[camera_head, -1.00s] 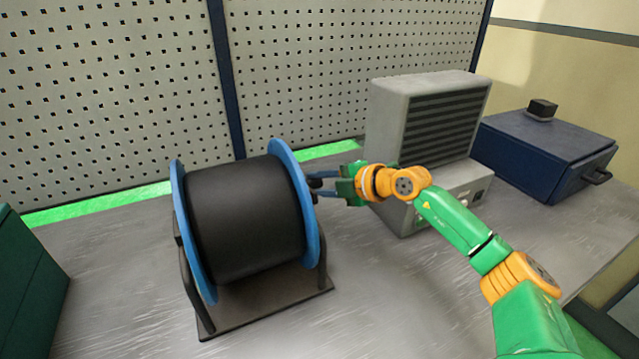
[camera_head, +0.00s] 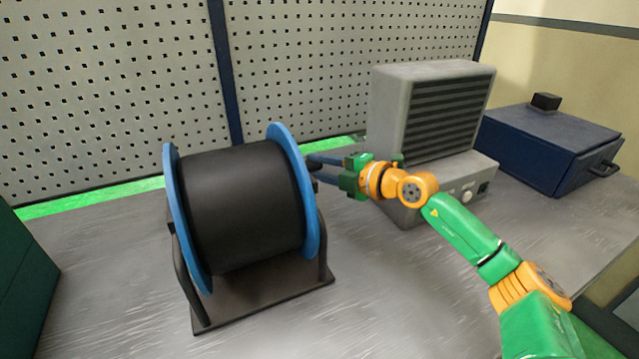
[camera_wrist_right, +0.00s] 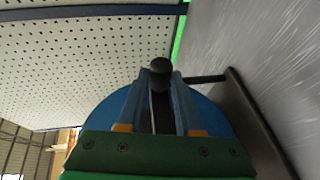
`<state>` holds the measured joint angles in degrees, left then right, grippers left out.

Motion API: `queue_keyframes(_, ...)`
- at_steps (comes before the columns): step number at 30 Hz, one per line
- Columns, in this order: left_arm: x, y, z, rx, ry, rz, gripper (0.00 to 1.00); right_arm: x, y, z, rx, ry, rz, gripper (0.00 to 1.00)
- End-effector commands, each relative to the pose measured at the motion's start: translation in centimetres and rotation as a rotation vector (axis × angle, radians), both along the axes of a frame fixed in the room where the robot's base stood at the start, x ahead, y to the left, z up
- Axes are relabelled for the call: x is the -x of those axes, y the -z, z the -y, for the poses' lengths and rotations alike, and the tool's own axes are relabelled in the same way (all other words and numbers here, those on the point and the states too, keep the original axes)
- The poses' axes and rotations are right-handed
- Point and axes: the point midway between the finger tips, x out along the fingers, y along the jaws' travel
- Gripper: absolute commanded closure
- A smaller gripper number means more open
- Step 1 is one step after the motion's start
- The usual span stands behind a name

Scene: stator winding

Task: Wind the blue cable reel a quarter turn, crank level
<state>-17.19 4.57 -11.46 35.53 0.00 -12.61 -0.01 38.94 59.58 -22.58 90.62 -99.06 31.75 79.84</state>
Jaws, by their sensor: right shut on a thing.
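The blue cable reel has two blue discs and a thick black winding (camera_head: 245,205) between them. It stands on a dark stand (camera_head: 260,300) at the centre left of the head view. My right gripper (camera_head: 318,162) is at the reel's right side, shut on the dark crank handle. In the right wrist view the round handle end (camera_wrist_right: 160,68) shows between the fingertips, with the blue disc (camera_wrist_right: 215,118) behind the fingers. The crank arm itself is mostly hidden, so I cannot tell its angle. My left gripper is not in view.
A grey louvred machine (camera_head: 435,110) stands right behind my right wrist. A dark blue box (camera_head: 545,150) with a handle is at the far right. A dark green box (camera_head: 25,275) is at the left edge. A perforated panel (camera_head: 110,90) stands behind. The table front is clear.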

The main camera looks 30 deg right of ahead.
Motion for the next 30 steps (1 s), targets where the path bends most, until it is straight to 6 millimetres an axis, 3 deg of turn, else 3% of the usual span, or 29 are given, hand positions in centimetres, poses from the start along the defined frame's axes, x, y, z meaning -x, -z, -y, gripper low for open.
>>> queue_keyframes(1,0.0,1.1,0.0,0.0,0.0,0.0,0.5,0.0,0.5,0.0,0.002,0.0,0.032,1.0)
queue_keyframes(10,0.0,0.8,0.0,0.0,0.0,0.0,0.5,0.0,-0.3,0.0,0.005,0.001,0.062,1.0)
queue_keyframes(11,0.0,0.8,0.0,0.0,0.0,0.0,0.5,0.0,-0.3,0.0,0.005,0.001,0.062,0.63)
queue_keyframes(14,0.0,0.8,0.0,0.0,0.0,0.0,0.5,0.0,-0.3,0.0,0.005,0.001,0.061,0.36)
queue_keyframes(24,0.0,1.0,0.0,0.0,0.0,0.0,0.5,0.3,-0.2,0.2,0.004,0.002,0.06,0.36)
queue_keyframes(30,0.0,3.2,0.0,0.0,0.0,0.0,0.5,3.5,0.1,1.6,0.011,0.005,0.057,0.36)
